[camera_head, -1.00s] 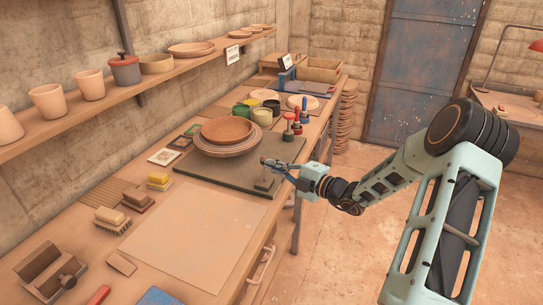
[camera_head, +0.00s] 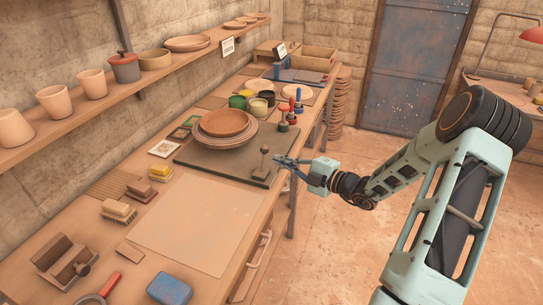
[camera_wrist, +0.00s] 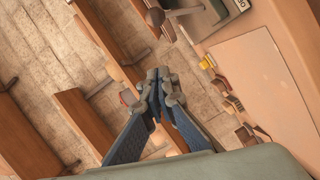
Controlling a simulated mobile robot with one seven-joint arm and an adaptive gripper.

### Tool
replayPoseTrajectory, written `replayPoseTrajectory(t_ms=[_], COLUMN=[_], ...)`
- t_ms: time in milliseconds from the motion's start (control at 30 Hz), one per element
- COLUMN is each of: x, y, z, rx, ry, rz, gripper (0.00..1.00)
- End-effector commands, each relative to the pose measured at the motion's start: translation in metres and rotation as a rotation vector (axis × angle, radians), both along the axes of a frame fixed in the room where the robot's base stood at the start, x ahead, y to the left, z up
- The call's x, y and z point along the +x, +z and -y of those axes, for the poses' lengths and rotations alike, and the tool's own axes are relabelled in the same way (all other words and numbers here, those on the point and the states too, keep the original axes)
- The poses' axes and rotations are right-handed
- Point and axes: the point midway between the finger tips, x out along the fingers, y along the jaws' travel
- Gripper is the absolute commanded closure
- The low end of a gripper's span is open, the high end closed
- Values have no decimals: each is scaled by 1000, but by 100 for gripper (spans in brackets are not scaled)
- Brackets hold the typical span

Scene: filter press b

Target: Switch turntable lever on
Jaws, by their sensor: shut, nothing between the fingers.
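The turntable (camera_head: 222,138) sits on a dark slab on the workbench and carries a reddish-brown bowl (camera_head: 226,122). The lever (camera_head: 264,151), a short thin stick with a round brown knob on a small block, stands roughly upright at the slab's front right corner. My gripper (camera_head: 278,160) is just right of the lever, at the bench's edge, with its fingers pointing left toward it. A small gap seems to separate them. In the wrist view my gripper (camera_wrist: 158,78) has its fingertips together and holds nothing.
A pale board (camera_head: 197,222) lies in front of the slab. A shelf with pots (camera_head: 125,69) runs along the left wall.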

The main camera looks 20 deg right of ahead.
Motion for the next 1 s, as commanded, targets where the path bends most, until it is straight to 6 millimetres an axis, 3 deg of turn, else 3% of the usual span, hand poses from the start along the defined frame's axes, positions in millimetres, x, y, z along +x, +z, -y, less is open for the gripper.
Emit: replayPoseTrajectory(t_ms=[133, 333, 1000], x=[-24, -43, -48], y=[4, 8, 4], z=[20, 34, 39], rx=[-1, 1, -38], ry=[-2, 0, 9], rz=[0, 1, 1], gripper=[100, 100, 100])
